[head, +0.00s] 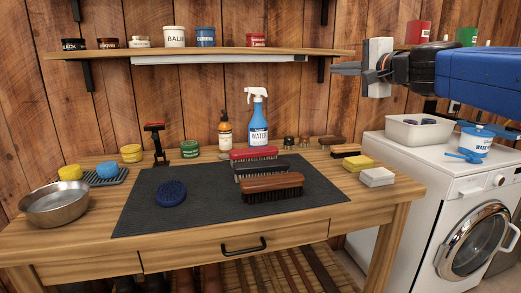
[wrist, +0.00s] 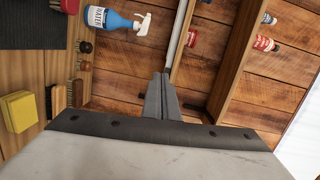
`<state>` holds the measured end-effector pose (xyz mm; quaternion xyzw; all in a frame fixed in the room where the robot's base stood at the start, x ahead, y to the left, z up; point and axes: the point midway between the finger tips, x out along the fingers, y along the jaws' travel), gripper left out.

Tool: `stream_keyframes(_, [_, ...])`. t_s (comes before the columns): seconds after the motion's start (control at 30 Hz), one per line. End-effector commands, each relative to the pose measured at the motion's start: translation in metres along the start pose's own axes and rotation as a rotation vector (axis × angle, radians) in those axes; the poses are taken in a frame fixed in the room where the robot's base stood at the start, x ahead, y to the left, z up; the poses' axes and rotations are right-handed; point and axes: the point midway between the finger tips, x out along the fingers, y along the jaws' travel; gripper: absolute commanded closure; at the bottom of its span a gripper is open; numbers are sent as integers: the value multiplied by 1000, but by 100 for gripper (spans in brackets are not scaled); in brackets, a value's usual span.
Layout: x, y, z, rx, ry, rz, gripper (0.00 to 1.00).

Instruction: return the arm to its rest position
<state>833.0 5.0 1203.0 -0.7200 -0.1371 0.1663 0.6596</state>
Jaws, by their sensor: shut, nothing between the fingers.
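My gripper (head: 347,68) is at the upper right of the head view, at the end of my blue arm. It is shut and empty, with its fingers pointing left, near the right end of the wall shelf (head: 200,53). In the wrist view, my gripper's fingers (wrist: 163,77) are together at the centre, with the plank wall behind them. The shelf edge (wrist: 182,35) appears just beyond the fingertips; I cannot tell the exact gap.
A wooden table (head: 90,240) carries a dark mat (head: 135,215), brushes, a spray bottle (head: 257,120) and a metal bowl (head: 55,204). A white washing machine (head: 400,200) stands at right, with a white bin (head: 405,133) and a blue-labelled tub (head: 475,145) below my arm.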

Motion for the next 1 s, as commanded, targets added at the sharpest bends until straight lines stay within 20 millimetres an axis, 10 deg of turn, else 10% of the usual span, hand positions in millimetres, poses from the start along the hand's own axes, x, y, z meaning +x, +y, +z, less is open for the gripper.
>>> stream_keyframes(0.47, [-53, 110, 60, -287, -126, 238, 100])
stream_keyframes(1.0, [-234, 371, 118, -867, -449, 821, 100])
